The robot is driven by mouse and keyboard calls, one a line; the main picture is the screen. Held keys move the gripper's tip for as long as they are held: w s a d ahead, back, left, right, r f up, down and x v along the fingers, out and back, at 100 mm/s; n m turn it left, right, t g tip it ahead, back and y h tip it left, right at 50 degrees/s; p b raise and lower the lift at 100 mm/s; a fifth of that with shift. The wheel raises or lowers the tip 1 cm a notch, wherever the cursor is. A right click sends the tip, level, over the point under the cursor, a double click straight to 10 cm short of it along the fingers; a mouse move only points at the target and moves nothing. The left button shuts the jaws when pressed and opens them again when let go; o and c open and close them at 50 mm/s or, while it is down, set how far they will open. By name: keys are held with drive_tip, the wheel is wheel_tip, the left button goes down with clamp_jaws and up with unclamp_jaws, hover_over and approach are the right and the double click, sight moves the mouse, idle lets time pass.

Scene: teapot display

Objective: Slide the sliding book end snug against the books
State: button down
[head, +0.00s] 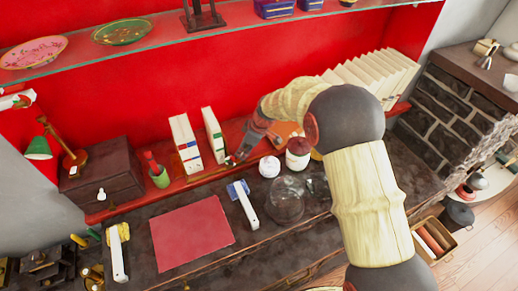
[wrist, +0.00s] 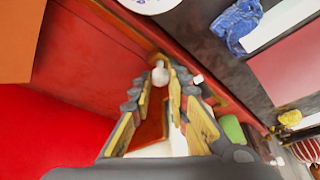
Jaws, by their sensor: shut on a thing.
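Two upright groups of white books with coloured bands stand on the red shelf in the head view: a thicker one (head: 185,144) on the left and a thinner one (head: 213,135) to its right, with a gap between. My gripper (head: 238,155) reaches down just right of the thinner group. In the wrist view my gripper (wrist: 168,92) has its fingers close together around a narrow part that I take for the sliding book end; most of it is hidden. A small white knob (wrist: 160,75) shows at the fingertips. I cannot tell whether the book end touches the books.
A white ball-like jar (head: 269,166) and a red-lidded jar (head: 298,152) stand close right of my gripper. More books (head: 370,75) lean at the back right. A red mat (head: 190,235) lies in front.

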drive_tip(key=s+a, duration=0.1)
drive_tip(key=a, duration=0.1)
drive_tip(key=s+a, duration=0.1)
drive_tip(key=a, duration=0.3)
drive_tip(key=shift+s+a+b, duration=0.35)
drive_tip(key=shift+s+b, duration=0.05)
drive_tip(key=c, duration=2)
unclamp_jaws()
drive_tip(key=shift+a, duration=0.1)
drive_tip(key=shift+d+r, duration=0.2)
drive_tip(key=shift+r, duration=0.3)
drive_tip(key=v, duration=1.1)
drive_tip(key=shift+s+d, duration=0.1)
drive_tip(key=shift+s, duration=0.05)
